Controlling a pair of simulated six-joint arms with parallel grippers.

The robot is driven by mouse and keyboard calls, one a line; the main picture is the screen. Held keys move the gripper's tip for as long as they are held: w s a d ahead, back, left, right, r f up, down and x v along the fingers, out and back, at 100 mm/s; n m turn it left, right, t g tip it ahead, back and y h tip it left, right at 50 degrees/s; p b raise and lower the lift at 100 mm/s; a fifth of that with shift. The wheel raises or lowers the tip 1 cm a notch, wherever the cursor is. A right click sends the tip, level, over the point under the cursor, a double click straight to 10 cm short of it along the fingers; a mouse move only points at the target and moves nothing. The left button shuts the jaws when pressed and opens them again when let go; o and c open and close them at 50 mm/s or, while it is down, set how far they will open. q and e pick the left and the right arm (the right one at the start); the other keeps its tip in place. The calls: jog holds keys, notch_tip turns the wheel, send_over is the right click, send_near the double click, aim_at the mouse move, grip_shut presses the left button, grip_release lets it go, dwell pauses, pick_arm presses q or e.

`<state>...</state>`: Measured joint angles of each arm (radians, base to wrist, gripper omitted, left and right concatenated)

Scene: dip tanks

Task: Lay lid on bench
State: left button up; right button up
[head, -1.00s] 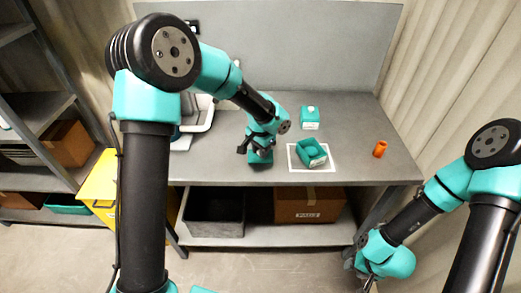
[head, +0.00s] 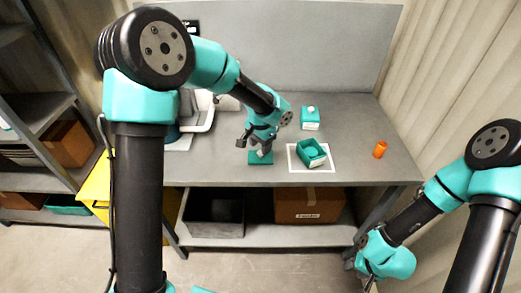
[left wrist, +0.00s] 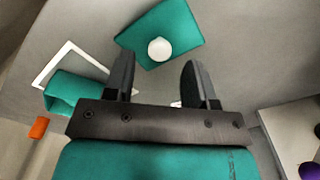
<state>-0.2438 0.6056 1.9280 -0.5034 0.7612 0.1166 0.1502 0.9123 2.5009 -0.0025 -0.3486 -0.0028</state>
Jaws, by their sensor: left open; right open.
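The lid (head: 261,161), a flat teal square, lies on the grey bench left of the white-outlined square. In the left wrist view the lid (left wrist: 182,28) shows its round white knob facing me, beyond the fingertips. My left gripper (head: 256,147) is open just above the lid; its fingers (left wrist: 158,75) hold nothing. A teal open-topped tank (head: 311,153) sits in the white outline; it shows in part in the left wrist view (left wrist: 72,92). My right gripper (head: 369,284) is open and low at the right, away from the bench, its tips partly out of frame.
An orange cylinder (head: 380,149) stands at the bench's right. White equipment (head: 200,112) is at the left, partly behind my left arm. The bench's front right is clear.

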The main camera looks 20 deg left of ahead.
pick_arm(q)
notch_tip(320, 180, up, 9)
dwell(0.3)
